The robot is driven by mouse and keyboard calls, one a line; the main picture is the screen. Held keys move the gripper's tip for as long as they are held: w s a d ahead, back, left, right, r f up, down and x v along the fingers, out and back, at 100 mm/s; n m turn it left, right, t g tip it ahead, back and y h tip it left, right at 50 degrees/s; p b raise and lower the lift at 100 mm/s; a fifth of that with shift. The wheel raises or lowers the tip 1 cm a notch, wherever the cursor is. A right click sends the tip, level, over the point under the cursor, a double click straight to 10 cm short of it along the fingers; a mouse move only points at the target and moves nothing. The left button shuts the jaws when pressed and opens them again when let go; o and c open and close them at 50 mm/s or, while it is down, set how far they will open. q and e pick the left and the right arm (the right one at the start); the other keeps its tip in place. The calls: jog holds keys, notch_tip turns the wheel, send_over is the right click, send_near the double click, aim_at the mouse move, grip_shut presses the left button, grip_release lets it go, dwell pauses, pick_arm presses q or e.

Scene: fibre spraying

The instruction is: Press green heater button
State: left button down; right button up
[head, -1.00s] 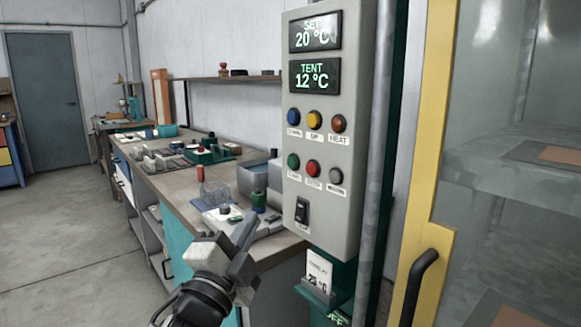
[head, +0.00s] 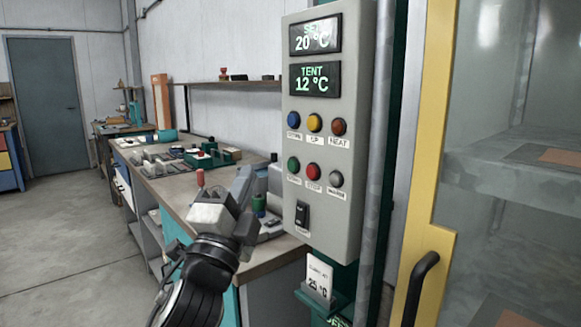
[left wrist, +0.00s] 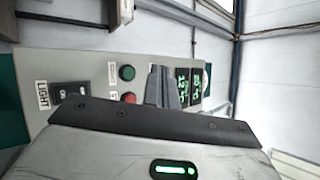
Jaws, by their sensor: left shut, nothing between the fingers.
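The grey control panel (head: 350,80) has a green button (head: 293,163) at the left of its lower button row, beside a red button (head: 313,170) and a grey one. The green button (left wrist: 127,73) and red button (left wrist: 128,97) also show in the left wrist view, left of the fingers. My left gripper (head: 246,180) is shut and empty, left of the panel and apart from the green button in the head view. Its fingers (left wrist: 162,86) show closed together in the left wrist view. The displays read SET 20 °C and TENT 12 °C. My right gripper is not in view.
Blue, yellow and orange round controls form the upper row, with a black rocker switch (head: 302,214) below. A card (head: 320,278) reading 25 °C sits under the panel. A cluttered bench (head: 180,190) stands left and behind. A yellow-framed glass door (head: 432,150) is at right.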

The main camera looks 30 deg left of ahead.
aim_at(292, 165)
pick_arm(q)
jog(key=shift+w+d+b, duration=0.1)
jog(key=shift+w+d, duration=0.25)
jog(key=shift+w, duration=0.55)
jog(key=shift+w+d+b, duration=0.15)
jog(key=shift+w+d, duration=0.25)
jog(key=shift+w, duration=0.45)
jog(key=shift+w+d+b, duration=0.1)
jog(key=shift+w+d, duration=0.25)
jog(key=shift+w, duration=0.55)
jog(key=shift+w, duration=0.15)
jog(key=shift+w+d, duration=0.15)
jog(key=shift+w, duration=0.1)
jog(key=shift+w+d, duration=0.15)
jog(key=shift+w, duration=0.2)
dwell(0.6)
jog(key=shift+s, duration=0.1)
jog(key=shift+s+a, duration=0.3)
jog(key=shift+s, duration=0.35)
